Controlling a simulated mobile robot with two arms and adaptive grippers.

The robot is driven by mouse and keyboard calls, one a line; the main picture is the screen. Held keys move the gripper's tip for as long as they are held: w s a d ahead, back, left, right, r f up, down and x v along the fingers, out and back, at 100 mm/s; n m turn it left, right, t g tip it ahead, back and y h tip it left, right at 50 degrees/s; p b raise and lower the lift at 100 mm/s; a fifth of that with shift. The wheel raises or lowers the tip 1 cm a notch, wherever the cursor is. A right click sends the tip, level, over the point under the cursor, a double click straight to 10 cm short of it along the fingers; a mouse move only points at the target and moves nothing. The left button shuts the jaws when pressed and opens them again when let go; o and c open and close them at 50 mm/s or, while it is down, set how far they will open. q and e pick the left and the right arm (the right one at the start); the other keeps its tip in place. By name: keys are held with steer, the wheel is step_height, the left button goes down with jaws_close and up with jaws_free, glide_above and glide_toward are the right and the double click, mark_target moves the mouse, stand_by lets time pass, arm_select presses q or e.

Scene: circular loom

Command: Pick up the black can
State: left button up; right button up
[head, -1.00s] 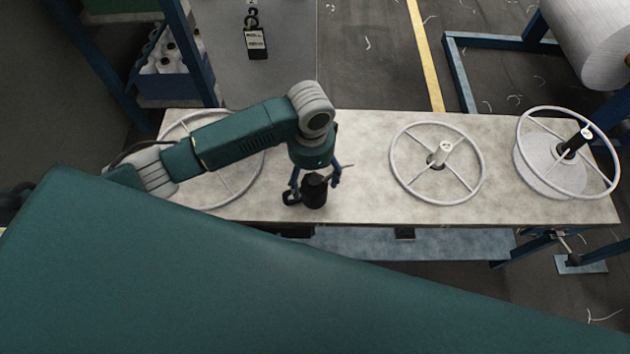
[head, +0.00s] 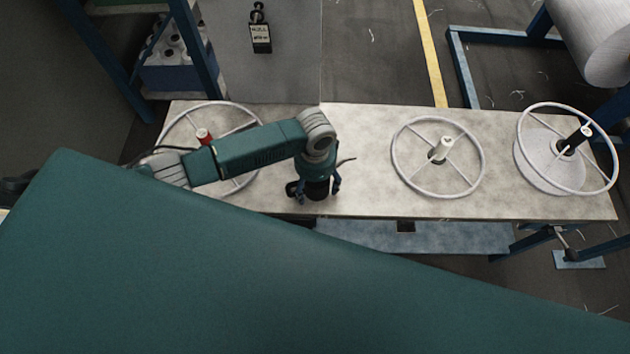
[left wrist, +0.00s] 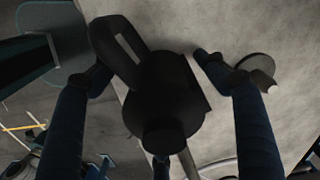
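The black can (head: 317,189) stands on the pale table near its front edge, left of the middle, with its handle to the left and a thin spout pointing right. My left gripper (head: 319,193) is above and around it, with one blue finger on each side. In the left wrist view the can (left wrist: 165,95) lies between the spread fingers of the left gripper (left wrist: 152,72), and gaps show beside it. The gripper's palm partly hides the can in the head view. My right gripper is not in view.
A white spoked wheel (head: 397,176) lies right of the can, and another wheel with a spool (head: 540,168) stands at the right end. A third wheel (head: 172,124) with a red hub is partly behind my left arm. Bare table separates the can from the middle wheel.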

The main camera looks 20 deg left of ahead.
arm_select(q)
steer(key=c, duration=1.2)
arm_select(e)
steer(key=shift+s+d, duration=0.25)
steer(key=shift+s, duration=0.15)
arm_select(q)
steer(key=shift+r, duration=0.15)
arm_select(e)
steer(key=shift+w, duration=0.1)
arm_select(q)
steer(key=shift+r, duration=0.2)
step_height(320, 180, up, 19)
steer(key=b, duration=0.2)
steer(key=shift+r, duration=0.2)
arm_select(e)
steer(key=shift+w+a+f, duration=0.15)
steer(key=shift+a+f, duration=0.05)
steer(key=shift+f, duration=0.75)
